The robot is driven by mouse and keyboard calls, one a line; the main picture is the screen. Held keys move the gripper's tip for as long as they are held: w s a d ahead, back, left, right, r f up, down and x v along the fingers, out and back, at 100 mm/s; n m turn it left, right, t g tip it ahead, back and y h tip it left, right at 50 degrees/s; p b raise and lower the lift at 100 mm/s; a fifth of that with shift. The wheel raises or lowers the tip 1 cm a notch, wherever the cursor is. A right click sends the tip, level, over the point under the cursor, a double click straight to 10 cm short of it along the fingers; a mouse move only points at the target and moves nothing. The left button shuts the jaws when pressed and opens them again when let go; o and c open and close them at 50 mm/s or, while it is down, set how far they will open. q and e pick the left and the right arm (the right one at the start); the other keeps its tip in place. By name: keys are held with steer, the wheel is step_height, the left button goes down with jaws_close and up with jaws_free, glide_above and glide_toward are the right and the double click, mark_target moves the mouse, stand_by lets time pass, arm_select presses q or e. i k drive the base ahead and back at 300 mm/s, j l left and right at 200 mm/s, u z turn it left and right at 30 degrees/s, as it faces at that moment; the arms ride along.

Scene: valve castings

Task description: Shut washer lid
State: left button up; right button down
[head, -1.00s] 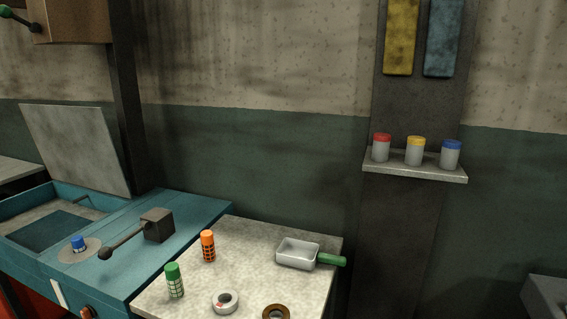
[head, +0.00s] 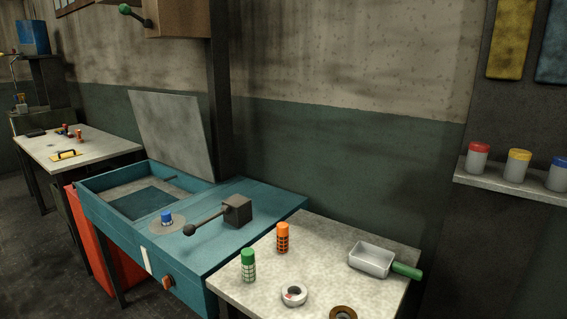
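The washer is a teal bench (head: 255,205) with a sunken basin (head: 143,201) at its left end. Its lid, a flat grey panel (head: 172,135), stands up and leans back slightly at the rear of the basin, so the washer is open. On the washer top, a small blue-capped container (head: 167,217) stands on a round grey disc (head: 161,227). A dark block with a ball-ended lever (head: 236,210) sits right of the basin. Neither of my grippers shows in the head view.
A pale table (head: 325,249) adjoins the washer's right, with green (head: 248,266) and orange (head: 283,238) containers, tape rolls and a green-handled scoop (head: 372,260). A wooden cabinet (head: 178,18) hangs above. A red bin (head: 100,240) stands below the washer. Dark floor is free at lower left.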

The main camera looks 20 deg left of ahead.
mark_target(171, 126)
steer(key=j+z, duration=0.4)
steer(key=z, duration=0.25)
steer(key=k+j+z, duration=0.1)
steer(key=j, duration=0.3)
steer(key=k+j+z, duration=0.1)
steer(key=j, duration=0.3)
steer(key=k+j+z, duration=0.1)
steer(key=j, duration=0.25)
steer(key=k+j, duration=0.15)
steer(key=j, duration=0.25)
steer(key=k+j+z, duration=0.15)
steer(key=j, duration=0.2)
steer(key=k+j+z, duration=0.1)
steer(key=j, duration=0.25)
